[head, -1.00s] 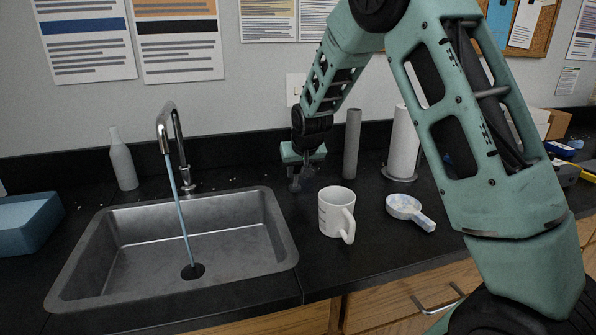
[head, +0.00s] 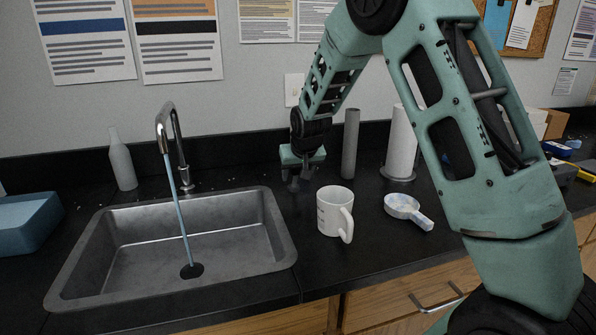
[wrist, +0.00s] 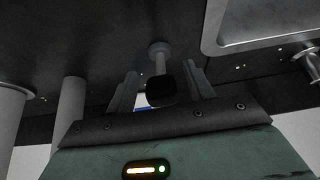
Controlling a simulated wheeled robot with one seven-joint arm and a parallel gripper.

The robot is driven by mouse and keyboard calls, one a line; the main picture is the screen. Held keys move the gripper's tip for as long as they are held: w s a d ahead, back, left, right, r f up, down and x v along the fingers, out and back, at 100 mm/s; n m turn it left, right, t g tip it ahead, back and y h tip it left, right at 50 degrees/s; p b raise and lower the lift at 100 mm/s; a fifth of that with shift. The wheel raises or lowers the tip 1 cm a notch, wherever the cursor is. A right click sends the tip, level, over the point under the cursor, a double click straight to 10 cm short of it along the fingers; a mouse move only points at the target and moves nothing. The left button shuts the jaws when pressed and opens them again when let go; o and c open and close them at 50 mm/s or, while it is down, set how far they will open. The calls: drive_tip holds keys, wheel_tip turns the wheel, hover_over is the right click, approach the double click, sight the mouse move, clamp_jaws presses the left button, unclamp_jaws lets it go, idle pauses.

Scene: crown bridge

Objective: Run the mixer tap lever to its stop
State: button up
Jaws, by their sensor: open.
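The tap (head: 177,150) is a chrome gooseneck behind the sink, and a stream of water runs from its spout into the basin. My gripper (head: 300,178) points down over the counter to the right of the sink, behind the mug. In the wrist view a short grey stem with a black end, apparently the mixer lever (wrist: 160,88), rises from a round base. It stands between the open fingers of my gripper (wrist: 160,92), with a visible gap on each side. In the head view my gripper hides most of the lever.
A white mug (head: 331,212) stands just in front of my gripper. A grey cylinder (head: 350,145), a paper roll (head: 401,145) and a white scoop (head: 404,207) are to its right. The steel sink (head: 270,225) is to its left. A bottle (head: 122,163) stands behind the sink.

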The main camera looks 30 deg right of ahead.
drive_tip(key=v, duration=1.7)
drive_tip(key=shift+r+b, duration=0.25)
drive_tip(key=shift+b, duration=0.1)
drive_tip(key=s+a+f+n+g+y+p, duration=0.1)
drive_tip(key=s+a+f+n, duration=0.2)
drive_tip(key=s+a, duration=0.45)
drive_tip(key=s+a+f+n+g+y, duration=0.25)
drive_tip(key=s+a, duration=0.25)
drive_tip(key=a, duration=0.5)
drive_tip(key=s+a+f+n+g, duration=0.1)
drive_tip(key=s+a+f+n, duration=0.1)
drive_tip(key=s, duration=0.7)
drive_tip(key=s+a+f+n+g+h, duration=0.1)
drive_tip(key=s+a+f+n, duration=0.2)
drive_tip(key=s, duration=0.7)
drive_tip(key=shift+s+a+f+p, duration=0.25)
drive_tip(key=shift+a+p, duration=0.2)
drive_tip(key=shift+a, duration=0.7)
drive_tip(key=shift+r+g, duration=0.1)
drive_tip(key=shift+g, duration=0.15)
drive_tip(key=shift+w+d, duration=0.1)
